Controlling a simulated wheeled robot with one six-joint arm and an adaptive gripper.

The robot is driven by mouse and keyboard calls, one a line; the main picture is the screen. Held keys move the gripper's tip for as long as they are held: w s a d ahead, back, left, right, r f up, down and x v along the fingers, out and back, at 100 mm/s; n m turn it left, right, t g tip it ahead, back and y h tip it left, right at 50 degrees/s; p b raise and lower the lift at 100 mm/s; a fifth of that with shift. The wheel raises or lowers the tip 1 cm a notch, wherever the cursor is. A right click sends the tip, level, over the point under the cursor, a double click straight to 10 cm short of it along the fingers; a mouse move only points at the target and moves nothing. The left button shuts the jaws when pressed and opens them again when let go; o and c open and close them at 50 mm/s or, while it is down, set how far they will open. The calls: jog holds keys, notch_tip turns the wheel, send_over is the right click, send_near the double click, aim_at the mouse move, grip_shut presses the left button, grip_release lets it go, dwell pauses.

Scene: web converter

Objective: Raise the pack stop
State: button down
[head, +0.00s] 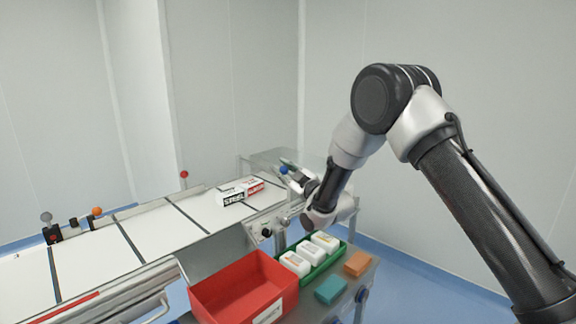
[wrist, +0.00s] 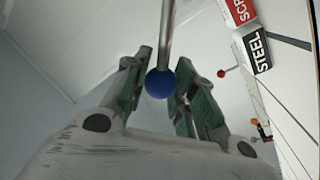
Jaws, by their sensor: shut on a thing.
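A blue ball knob (wrist: 160,84) on a thin metal rod (wrist: 166,40) sits between the two fingers of my gripper (wrist: 163,78) in the wrist view. In the head view the blue knob (head: 284,170) shows at the far end of the conveyor, at the fingertips of my gripper (head: 290,172). My gripper is shut on the blue knob. The pack stop itself cannot be made out clearly; whether the rod belongs to it cannot be told. Finger contact with the knob is partly hidden.
Packs (head: 240,191) marked STEEL and SCREWS lie on the white conveyor (head: 150,229). A red-knobbed lever (head: 184,174) stands at its far edge. A red bin (head: 243,284), a green tray (head: 320,268) with white packs, and teal (head: 331,289) and orange (head: 358,263) blocks are in front.

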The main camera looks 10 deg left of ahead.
jog(key=shift+s+a+f+n+g+y, duration=0.15)
jog(key=shift+s+a+f+n+y, duration=0.15)
jog(key=shift+f+n, duration=0.65)
jog(key=shift+s+a+f+n+g+y, duration=0.25)
jog(key=shift+f+n, duration=0.25)
jog(key=shift+n, duration=0.9)
jog(key=shift+s+a+f+n+g+y, duration=0.1)
jog(key=shift+s+a+f+n+y, duration=0.2)
jog(key=shift+f+n, duration=0.65)
jog(key=shift+s+d+r+n, duration=0.1)
jog(key=shift+n, duration=0.2)
jog(key=c, duration=1.1)
grip_release()
jog(key=shift+c, duration=0.2)
jog(key=v, duration=1.2)
jog(key=shift+r, duration=0.15)
